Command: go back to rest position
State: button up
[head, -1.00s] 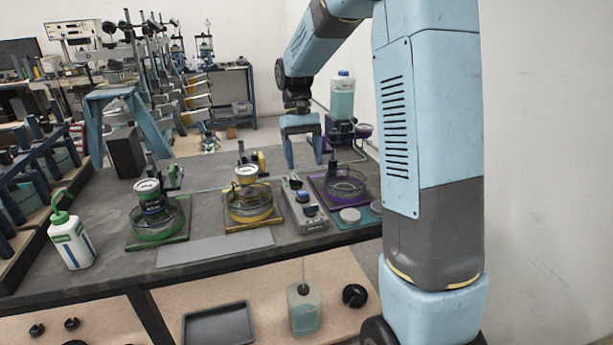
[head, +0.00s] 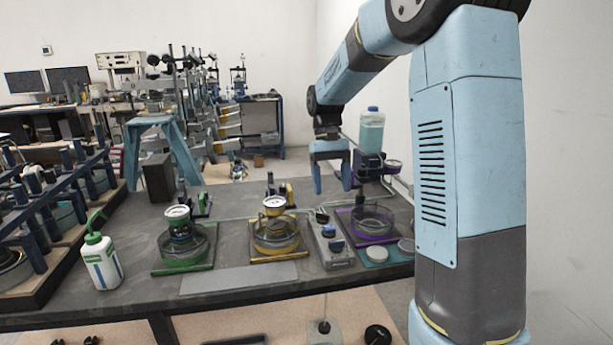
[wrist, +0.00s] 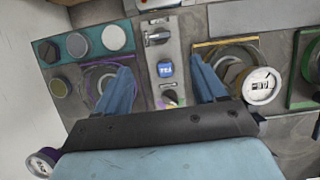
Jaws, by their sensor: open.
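My gripper (head: 333,178) is open and empty, with its two blue fingers pointing down above the back of the dark bench (head: 236,285). It is a little above and left of the purple-based glass dish (head: 372,222). In the wrist view my gripper (wrist: 160,92) has its fingers spread wide, with the grey control box (wrist: 163,60) between them, lower down. The control box also shows in the head view (head: 331,246). No object is held.
A green-based dish (head: 187,246) and a yellow-based dish (head: 275,236), each with a gauge, stand on the bench. A white bottle (head: 101,262) is at left. A clear bottle of pale liquid (head: 371,131) stands behind my gripper. A wall is at right.

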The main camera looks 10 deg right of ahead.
jog(key=s+r+t, duration=0.2)
jog(key=s+t, duration=0.1)
jog(key=s, duration=0.5)
jog(key=s+d+r+t, duration=0.1)
jog(key=s+r+t, duration=0.1)
jog(key=s, duration=0.7)
jog(key=s+r+t, duration=0.3)
jog(key=s+t, duration=0.2)
jog(key=s, duration=0.3)
jog(key=shift+s+d, duration=0.3)
jog(key=shift+s, duration=0.05)
